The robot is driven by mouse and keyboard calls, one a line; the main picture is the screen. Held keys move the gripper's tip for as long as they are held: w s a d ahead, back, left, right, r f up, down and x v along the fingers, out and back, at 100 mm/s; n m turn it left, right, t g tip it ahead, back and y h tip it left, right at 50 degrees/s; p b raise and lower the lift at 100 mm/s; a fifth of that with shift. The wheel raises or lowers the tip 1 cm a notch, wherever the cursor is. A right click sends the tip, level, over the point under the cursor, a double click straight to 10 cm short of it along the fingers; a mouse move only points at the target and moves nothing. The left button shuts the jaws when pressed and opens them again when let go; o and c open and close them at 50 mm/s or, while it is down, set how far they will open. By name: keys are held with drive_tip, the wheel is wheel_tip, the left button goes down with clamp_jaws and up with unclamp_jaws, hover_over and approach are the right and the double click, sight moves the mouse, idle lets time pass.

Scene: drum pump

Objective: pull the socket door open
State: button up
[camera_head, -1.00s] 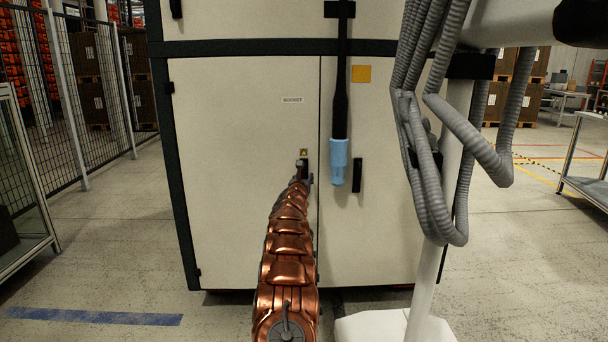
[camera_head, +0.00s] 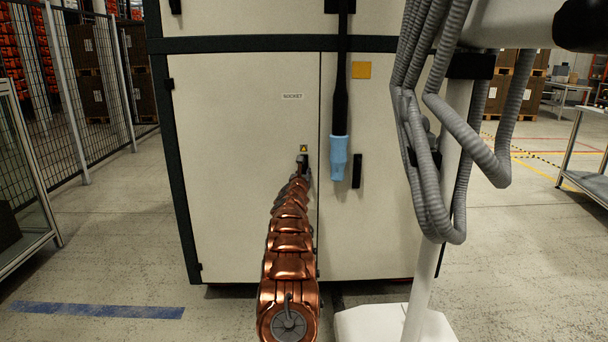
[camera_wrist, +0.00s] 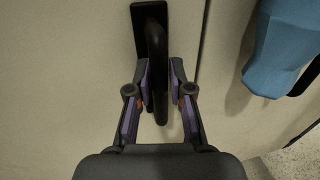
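The socket door (camera_head: 240,190) is the left, cream door of the cabinet, labelled "SOCKET" and hinged at its left edge. It looks flush with the cabinet front; a very small gap cannot be ruled out. Its black handle (camera_wrist: 157,45) sits near the door's right edge. My gripper (camera_wrist: 160,82) has its two fingers on either side of the handle bar, close against it, and looks shut on it. In the head view, my gripper (camera_head: 302,166) is small and partly hidden by my copper arm.
A black hose with a light blue end (camera_head: 338,158) hangs just right of the door seam. The right door has its own black handle (camera_head: 357,171). Grey ribbed hoses (camera_head: 430,170) on a white post stand at right. Open floor (camera_head: 115,245) lies at left.

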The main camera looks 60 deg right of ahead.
clamp_jaws()
drive_tip(key=shift+a, duration=0.1)
idle(0.3)
